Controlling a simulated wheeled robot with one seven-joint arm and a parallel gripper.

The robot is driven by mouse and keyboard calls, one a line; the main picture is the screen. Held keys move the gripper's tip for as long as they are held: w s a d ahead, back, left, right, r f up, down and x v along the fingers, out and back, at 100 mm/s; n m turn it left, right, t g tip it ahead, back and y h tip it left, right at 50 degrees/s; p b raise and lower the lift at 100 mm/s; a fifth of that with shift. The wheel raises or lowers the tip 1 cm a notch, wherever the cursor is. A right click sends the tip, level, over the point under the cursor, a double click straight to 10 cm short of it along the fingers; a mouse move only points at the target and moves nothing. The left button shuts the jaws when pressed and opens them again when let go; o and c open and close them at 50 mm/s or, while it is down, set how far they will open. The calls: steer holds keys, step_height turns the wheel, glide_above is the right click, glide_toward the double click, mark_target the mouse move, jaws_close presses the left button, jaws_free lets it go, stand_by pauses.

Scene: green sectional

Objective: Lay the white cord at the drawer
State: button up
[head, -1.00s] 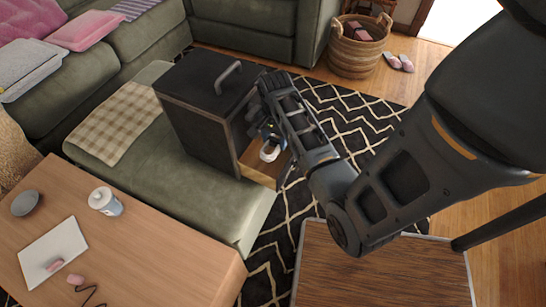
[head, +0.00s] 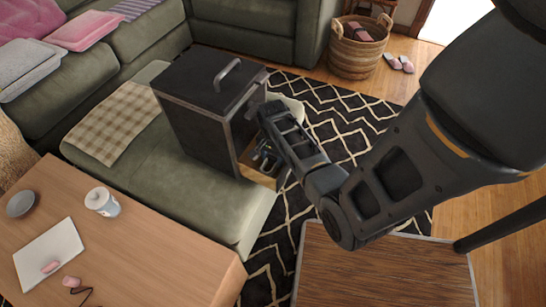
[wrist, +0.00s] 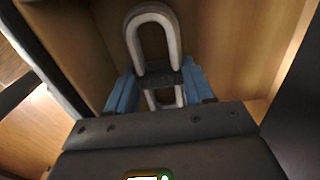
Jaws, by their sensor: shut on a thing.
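The white cord (wrist: 152,12) shows in the wrist view as a bundled loop with a dark band around its middle. My gripper (wrist: 158,84) is shut on it, with a blue finger on each side of the band. The loop lies against or just above wood surfaces; I cannot tell whether it touches. In the head view the open wooden drawer (head: 262,178) sticks out from the low front of the dark cabinet (head: 200,125). My gripper (head: 266,158) reaches down into or over this drawer. The cord is hidden there.
The cabinet stands on the green sofa seat (head: 160,190). A wooden table (head: 185,260) at lower left holds a white canister (head: 102,203), a grey bowl (head: 20,204) and a white tablet-like slab (head: 48,255). A brown-topped table (head: 385,268) is at lower right.

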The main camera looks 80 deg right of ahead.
mark_target(273, 158)
steer(key=shift+f, duration=0.1)
steer(key=o, duration=1)
steer(key=shift+o, duration=0.2)
steer(key=shift+r+p, duration=0.65)
steer(key=shift+r, duration=3.2)
